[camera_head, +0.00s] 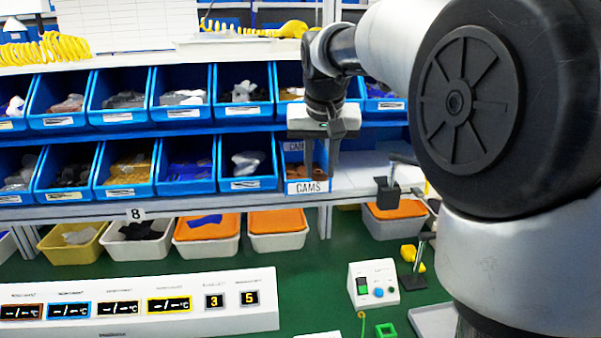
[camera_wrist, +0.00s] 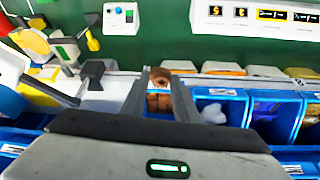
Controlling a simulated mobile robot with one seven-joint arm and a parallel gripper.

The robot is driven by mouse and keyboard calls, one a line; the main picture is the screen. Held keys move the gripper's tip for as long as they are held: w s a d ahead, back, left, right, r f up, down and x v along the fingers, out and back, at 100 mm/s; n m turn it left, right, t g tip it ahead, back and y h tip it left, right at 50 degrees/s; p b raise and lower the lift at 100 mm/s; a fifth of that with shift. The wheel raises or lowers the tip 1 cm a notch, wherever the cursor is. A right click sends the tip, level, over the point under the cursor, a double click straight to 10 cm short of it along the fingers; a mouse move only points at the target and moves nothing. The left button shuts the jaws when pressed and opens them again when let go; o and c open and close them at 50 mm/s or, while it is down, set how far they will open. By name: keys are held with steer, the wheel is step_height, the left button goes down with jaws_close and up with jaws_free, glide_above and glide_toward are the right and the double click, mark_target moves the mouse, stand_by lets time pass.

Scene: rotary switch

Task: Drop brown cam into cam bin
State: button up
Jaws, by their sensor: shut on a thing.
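The cam bin (camera_head: 306,187) is a blue bin labelled CAMS on the lower shelf row, right of the other bins in that row. My gripper (camera_head: 320,168) points down in front of and over it. In the wrist view my gripper (camera_wrist: 161,78) is shut on the brown cam (camera_wrist: 160,74), a rounded brown piece at the fingertips. Beyond it, between the fingers, brown parts (camera_wrist: 160,103) show in a blue bin. In the head view the fingers cover part of the bin, and I cannot clearly pick out the held cam.
A blue bin with pale parts (camera_head: 248,166) stands left of the cam bin. A black fixture (camera_head: 387,190) stands on the white surface to the right. Another row of blue bins (camera_head: 243,93) is above. Lidded tubs (camera_head: 278,229) sit below the shelf.

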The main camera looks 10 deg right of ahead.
steer(key=w+p, duration=0.6)
steer(key=w, duration=1.2)
steer(key=shift+s+f+b, duration=0.1)
steer(key=shift+f+b, duration=0.3)
steer(key=shift+f, duration=3.25)
steer(key=shift+f, duration=0.1)
steer(key=shift+f+b, duration=0.35)
steer(key=shift+f, duration=0.15)
